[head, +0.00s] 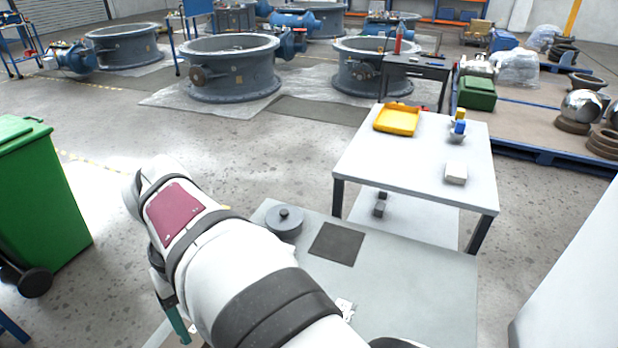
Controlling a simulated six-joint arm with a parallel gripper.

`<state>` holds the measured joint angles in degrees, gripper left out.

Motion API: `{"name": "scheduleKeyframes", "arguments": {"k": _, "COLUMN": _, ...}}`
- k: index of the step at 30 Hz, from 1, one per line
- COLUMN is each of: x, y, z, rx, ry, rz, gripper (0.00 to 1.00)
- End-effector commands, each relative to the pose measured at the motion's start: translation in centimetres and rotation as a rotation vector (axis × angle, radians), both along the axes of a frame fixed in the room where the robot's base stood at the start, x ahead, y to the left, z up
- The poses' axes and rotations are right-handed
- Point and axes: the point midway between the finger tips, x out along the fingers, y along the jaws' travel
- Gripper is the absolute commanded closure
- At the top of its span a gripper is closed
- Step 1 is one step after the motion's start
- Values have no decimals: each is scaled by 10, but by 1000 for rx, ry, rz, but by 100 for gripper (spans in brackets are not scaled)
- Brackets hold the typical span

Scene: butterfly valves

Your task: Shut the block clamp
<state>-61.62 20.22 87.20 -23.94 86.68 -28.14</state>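I cannot make out the block clamp for certain. A small white piece (345,308) with dark details lies on the grey bench (430,290), partly hidden by my arm, and its kind is unclear. My arm crosses the lower left of the head view and bends down at the left. Below the bend a dark part with a teal end (179,325) shows, left of the bench. It may belong to my gripper, but no pair of fingertips can be made out, and I cannot tell whether it holds anything.
On the bench are a round grey lidded piece (284,221) and a dark square mat (337,243). The white table (415,158) behind holds a yellow tray (397,119), a blue-and-yellow item (459,124) and a white block (456,173). A green bin (38,195) stands left.

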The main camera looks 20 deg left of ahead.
Motion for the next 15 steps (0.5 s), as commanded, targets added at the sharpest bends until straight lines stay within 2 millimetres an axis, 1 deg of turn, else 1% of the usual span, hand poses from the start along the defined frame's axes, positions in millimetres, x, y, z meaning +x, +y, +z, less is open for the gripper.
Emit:
{"name": "scheduleKeyframes", "arguments": {"k": 1, "x": -21, "y": 30, "z": -8, "rx": -4, "ry": -7, "rz": 112, "gripper": 28}}
{"name": "scheduleKeyframes", "arguments": {"k": 3, "x": -40, "y": 55, "z": -14, "rx": -5, "ry": -19, "rz": 215, "gripper": 28}}
{"name": "scheduleKeyframes", "arguments": {"k": 4, "x": -45, "y": 61, "z": -16, "rx": -4, "ry": -21, "rz": 239, "gripper": 28}}
{"name": "scheduleKeyframes", "arguments": {"k": 6, "x": -50, "y": 66, "z": -23, "rx": -5, "ry": -23, "rz": 264, "gripper": 28}}
{"name": "scheduleKeyframes", "arguments": {"k": 8, "x": -50, "y": 66, "z": -32, "rx": -6, "ry": -22, "rz": 264, "gripper": 28}}
{"name": "scheduleKeyframes", "arguments": {"k": 11, "x": -50, "y": 65, "z": -59, "rx": -9, "ry": -20, "rz": 261, "gripper": 28}}
{"name": "scheduleKeyframes", "arguments": {"k": 15, "x": -50, "y": 64, "z": -102, "rx": -8, "ry": -21, "rz": 259, "gripper": 28}}
